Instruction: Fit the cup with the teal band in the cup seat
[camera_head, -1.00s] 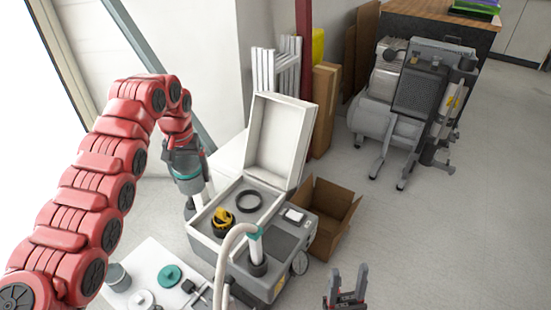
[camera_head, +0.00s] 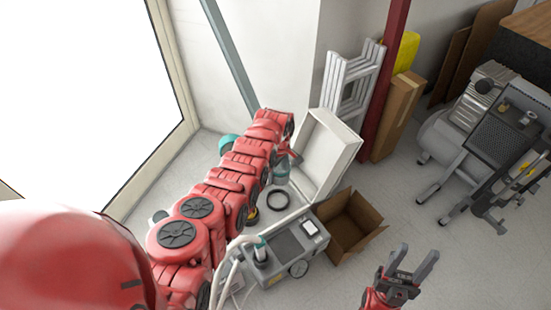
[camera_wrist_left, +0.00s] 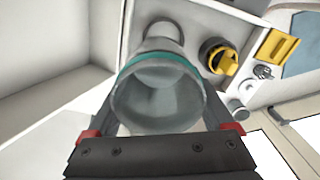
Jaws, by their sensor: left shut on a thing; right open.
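My left gripper (camera_wrist_left: 160,125) is shut on the cup with the teal band (camera_wrist_left: 158,95), whose wide open end faces the left wrist camera. In the head view the cup (camera_head: 281,176) is partly hidden by my left arm and sits near the open lid of the grey case. A dark ring (camera_head: 277,201) lies on the case's white top, just below the cup in the picture. I cannot tell whether it is the cup seat. A pale round rim (camera_wrist_left: 165,28) shows beyond the cup; its relation to the cup is unclear. My right gripper (camera_head: 417,256) is open and empty.
The case's raised white lid (camera_head: 325,155) stands close to my left gripper. A yellow knob (camera_wrist_left: 220,60) is right of the cup. A hose (camera_head: 228,262) runs at the case's front. An open cardboard box (camera_head: 350,225) stands to its right, with a compressor (camera_head: 500,140) farther right.

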